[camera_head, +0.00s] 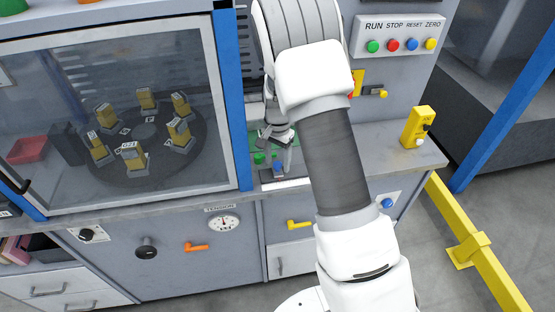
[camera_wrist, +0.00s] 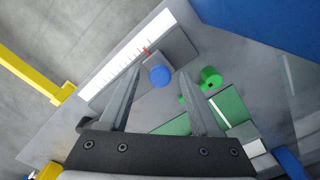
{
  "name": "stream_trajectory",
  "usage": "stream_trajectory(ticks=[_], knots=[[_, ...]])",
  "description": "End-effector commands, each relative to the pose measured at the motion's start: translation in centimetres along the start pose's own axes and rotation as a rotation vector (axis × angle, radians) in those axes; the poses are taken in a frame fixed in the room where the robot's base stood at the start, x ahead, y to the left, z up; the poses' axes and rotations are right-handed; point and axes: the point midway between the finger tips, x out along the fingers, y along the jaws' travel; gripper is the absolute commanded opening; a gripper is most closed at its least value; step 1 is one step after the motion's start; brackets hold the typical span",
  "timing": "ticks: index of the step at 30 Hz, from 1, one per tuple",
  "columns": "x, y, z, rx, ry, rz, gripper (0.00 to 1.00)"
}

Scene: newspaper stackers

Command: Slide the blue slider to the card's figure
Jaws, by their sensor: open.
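The blue slider (camera_wrist: 160,76) shows in the wrist view as a round blue knob on a dark grey block. A red pointer (camera_wrist: 147,51) on the block reaches a white scale (camera_wrist: 133,59) with tick marks. In the head view the slider (camera_head: 278,168) is a small blue spot just below my gripper. My gripper (camera_head: 279,150) is above the counter. In the wrist view its two fingers (camera_wrist: 167,80) are apart, with the blue knob between and beyond their tips and nothing held. I cannot make out the card with the figure.
A green knob (camera_wrist: 210,77) and a green panel (camera_wrist: 226,104) lie right of the slider. A blue post (camera_head: 231,95) and glass enclosure stand left of the gripper. A yellow device (camera_head: 418,127) stands at the counter's right. Buttons (camera_head: 391,45) are on the back panel.

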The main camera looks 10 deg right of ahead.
Motion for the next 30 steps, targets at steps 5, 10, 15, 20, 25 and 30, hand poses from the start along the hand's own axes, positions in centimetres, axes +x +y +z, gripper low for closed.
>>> stream_trajectory(ticks=[5,10,15,20,25,30], knots=[[-0.02,0.0,0.0,0.0,0.0,0.0,0.46],[-0.03,0.0,0.01,-0.001,0.0,0.0,0.16],[-0.05,0.0,0.0,-0.001,0.0,0.0,0.0],[-0.06,-0.01,0.0,-0.001,0.0,0.0,0.0],[-0.07,-0.01,0.0,-0.001,0.0,0.0,0.0],[-0.07,-0.01,0.0,-0.001,0.0,0.0,0.0]])
